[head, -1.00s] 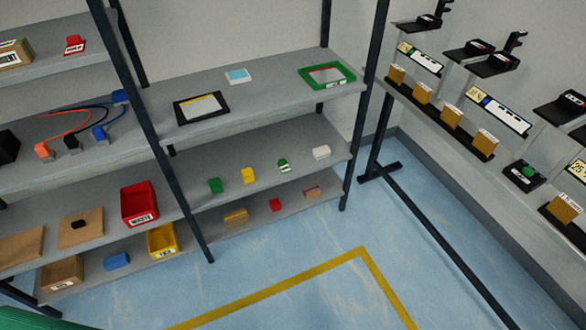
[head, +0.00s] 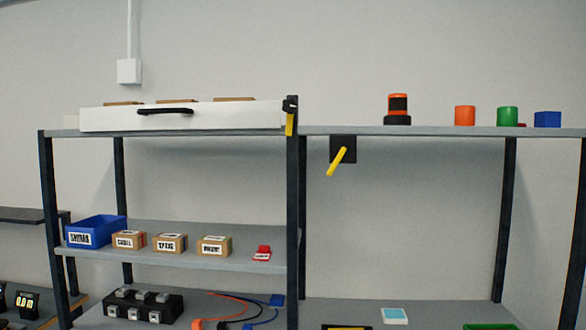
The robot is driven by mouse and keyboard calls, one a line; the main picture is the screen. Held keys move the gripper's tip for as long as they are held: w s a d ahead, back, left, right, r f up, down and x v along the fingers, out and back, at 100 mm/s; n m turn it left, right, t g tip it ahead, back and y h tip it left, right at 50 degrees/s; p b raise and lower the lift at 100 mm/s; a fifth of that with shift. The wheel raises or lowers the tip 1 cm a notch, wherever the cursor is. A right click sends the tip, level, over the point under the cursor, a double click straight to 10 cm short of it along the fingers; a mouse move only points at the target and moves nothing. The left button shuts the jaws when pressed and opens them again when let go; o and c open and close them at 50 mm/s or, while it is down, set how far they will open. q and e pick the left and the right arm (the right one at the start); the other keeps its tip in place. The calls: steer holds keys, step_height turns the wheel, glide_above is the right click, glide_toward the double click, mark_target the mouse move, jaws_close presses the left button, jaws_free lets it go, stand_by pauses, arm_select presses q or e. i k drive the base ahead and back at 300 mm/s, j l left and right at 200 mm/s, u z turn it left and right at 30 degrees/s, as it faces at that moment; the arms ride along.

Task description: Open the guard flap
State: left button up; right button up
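A long white panel (head: 215,117) with a black bar handle (head: 166,111) stands upright along the front of the top shelf at the left. It looks like the guard flap, and it stands closed in front of several brown boxes (head: 176,101), whose tops show above its edge. A black and yellow latch-like part (head: 290,118) sits on the rack post at its right end. Neither of my grippers is in the head view.
Below are a blue bin (head: 94,231), several labelled boxes (head: 170,243) and a red item (head: 262,253). Right of the post, a yellow lever (head: 338,160) hangs under the top shelf. An orange and black beacon-like device (head: 398,109) and coloured blocks (head: 508,116) stand above.

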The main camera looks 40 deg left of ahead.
mark_target(265, 115)
steer(key=u, duration=1.95)
